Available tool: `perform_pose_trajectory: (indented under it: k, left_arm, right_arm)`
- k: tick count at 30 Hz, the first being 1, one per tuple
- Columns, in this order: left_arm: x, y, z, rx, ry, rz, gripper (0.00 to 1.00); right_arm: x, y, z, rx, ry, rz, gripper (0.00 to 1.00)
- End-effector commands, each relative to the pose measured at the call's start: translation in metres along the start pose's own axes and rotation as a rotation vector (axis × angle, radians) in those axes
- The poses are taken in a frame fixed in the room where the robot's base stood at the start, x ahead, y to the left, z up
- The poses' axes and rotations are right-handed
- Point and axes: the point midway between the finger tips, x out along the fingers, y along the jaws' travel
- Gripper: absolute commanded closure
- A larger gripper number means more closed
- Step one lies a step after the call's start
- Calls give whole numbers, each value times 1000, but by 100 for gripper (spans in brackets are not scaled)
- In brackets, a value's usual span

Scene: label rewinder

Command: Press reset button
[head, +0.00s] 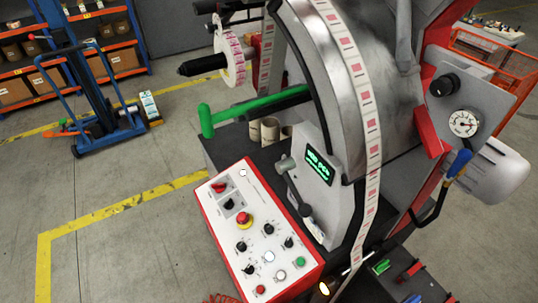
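A white control panel (225,227) with red sides stands tilted at the front of the label rewinder. It carries a red emergency stop (244,219) on a yellow ring and several black knobs. Near its lower edge are a large white button (268,256), a small white button (281,275), a green button (300,262) and a red button (260,290). The labels are too small to read, so I cannot tell which one is the reset button. Neither of my grippers is in view.
A green-lettered display (319,167) and a lever stand right of the panel. A label strip (374,140) runs down past them. A green handle (206,121) sticks out behind the panel. Floor left of the panel is clear. A blue hand truck (105,120) stands further back.

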Motion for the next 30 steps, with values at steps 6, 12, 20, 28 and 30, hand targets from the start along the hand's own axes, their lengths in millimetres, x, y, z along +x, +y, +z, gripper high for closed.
perform_pose_trajectory:
  k: [6,12,20,28,30]
  left_arm:
    - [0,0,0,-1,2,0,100]
    - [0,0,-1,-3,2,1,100]
    - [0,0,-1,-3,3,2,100]
    - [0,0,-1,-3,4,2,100]
    - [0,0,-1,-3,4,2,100]
  right_arm:
    - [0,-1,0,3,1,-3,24]
    - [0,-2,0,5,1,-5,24]
    - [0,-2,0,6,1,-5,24]
    - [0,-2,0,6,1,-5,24]
    - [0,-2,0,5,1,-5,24]
